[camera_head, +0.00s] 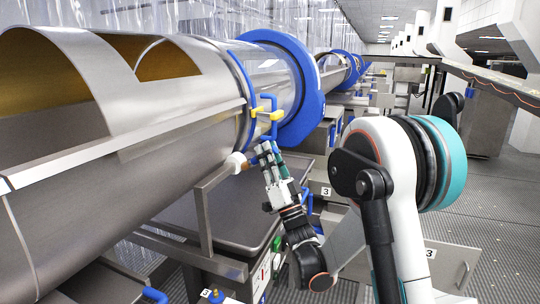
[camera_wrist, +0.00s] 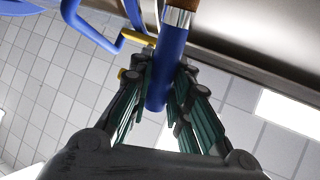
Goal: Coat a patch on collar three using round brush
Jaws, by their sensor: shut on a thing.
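In the wrist view my gripper (camera_wrist: 163,85) is shut on the blue handle of a round brush (camera_wrist: 172,55). The brush has a silver ferrule and brown bristles at the top edge, where its end is cut off. In the head view my gripper (camera_head: 270,155) is beside the drum, below a blue collar (camera_head: 306,90). A label "3" is on the equipment below the collar. I cannot tell whether the bristles touch the drum.
A blue bent handle with yellow grips (camera_head: 258,112) is close above my gripper; a blue tube (camera_wrist: 92,27) shows in the wrist view. A large steel drum (camera_head: 160,110) fills the left. A grey tray table (camera_head: 230,215) stands below. Grated floor is open at right.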

